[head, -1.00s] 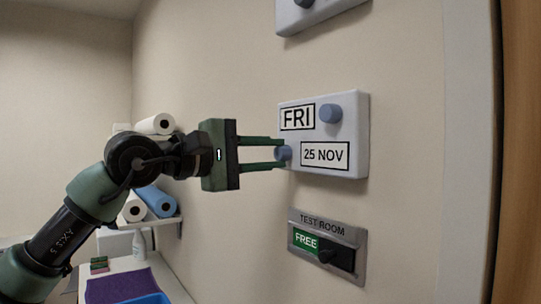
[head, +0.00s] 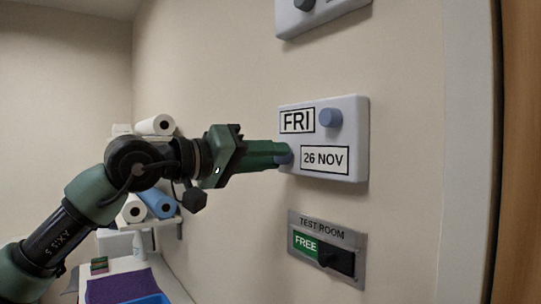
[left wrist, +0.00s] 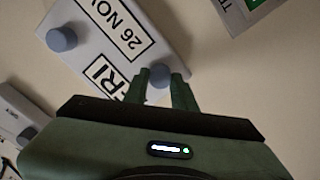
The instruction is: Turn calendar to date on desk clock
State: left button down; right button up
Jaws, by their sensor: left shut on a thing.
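The white calendar box (head: 350,117) hangs on the wall, reading FRI in its upper window and 26 NOV in its lower window. It also shows, rotated, in the left wrist view (left wrist: 92,47). One blue-grey knob (head: 329,117) is right of FRI and free. The other knob (head: 284,158) is left of the date window. My left gripper (head: 283,153) is shut on this date knob, with its fingers on either side of it in the left wrist view (left wrist: 160,76). No desk clock is in view. My right gripper is not in view.
A TEST ROOM sign (head: 327,243) reading FREE, with a black slider, is below the calendar. Another white box (head: 322,14) with a dark knob is above. Paper rolls (head: 156,125) sit on shelves at left, above a counter with a purple cloth (head: 118,287).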

pick_arm(q)
jog(key=shift+d+f+m, duration=0.1)
jog(key=shift+f+m, duration=0.05)
jog(key=shift+m, duration=1.95)
jog(key=c, duration=1.1)
grip_release()
jog(key=shift+c, duration=0.2)
jog(key=b+v, duration=0.2)
jog(key=v, duration=0.6)
